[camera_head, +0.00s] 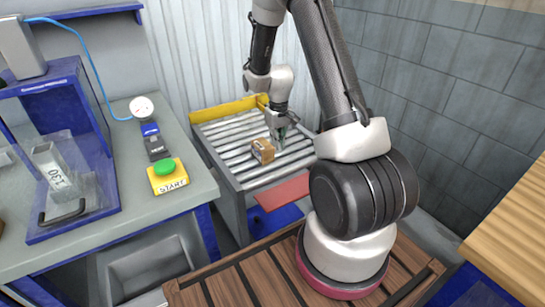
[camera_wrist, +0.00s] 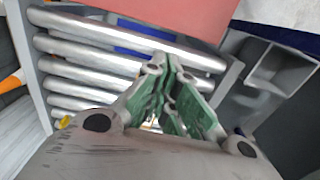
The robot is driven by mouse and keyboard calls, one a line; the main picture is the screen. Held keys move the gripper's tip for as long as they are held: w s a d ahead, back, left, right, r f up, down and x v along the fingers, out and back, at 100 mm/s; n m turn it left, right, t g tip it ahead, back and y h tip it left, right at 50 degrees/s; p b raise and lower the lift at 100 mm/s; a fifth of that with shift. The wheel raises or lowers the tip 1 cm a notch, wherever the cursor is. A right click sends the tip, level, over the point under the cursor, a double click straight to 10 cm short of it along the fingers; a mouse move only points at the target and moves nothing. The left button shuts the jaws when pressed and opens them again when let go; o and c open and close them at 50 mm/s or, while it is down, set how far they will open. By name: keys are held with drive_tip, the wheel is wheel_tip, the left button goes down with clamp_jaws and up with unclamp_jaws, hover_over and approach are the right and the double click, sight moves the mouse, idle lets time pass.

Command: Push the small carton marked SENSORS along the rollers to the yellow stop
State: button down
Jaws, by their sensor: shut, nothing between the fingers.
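A small brown carton (camera_head: 263,151) sits on the rollers (camera_head: 236,140) of the runout table, toward their near half. Its marking is too small to read. The yellow stop (camera_head: 229,108) stands across the far end of the rollers. My gripper (camera_head: 278,145) is shut and empty, pointing down just right of the carton; I cannot tell whether it touches it. In the wrist view my gripper (camera_wrist: 167,75) has its green-padded fingers together over the rollers (camera_wrist: 110,55). The carton does not clearly show there.
A red plate (camera_head: 283,192) lies at the near end of the rollers. A workbench (camera_head: 110,215) on the left carries a green START button (camera_head: 166,168), a gauge (camera_head: 142,107) and a blue fixture (camera_head: 66,150). A wooden surface (camera_head: 515,230) is at right. The rollers between carton and stop look clear.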

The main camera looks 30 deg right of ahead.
sight(263, 150)
wheel_tip(263, 150, down, 10)
drive_tip(key=shift+f, duration=0.1)
drive_tip(key=w, duration=0.2)
drive_tip(key=shift+w, duration=1)
drive_tip(key=shift+w, duration=0.1)
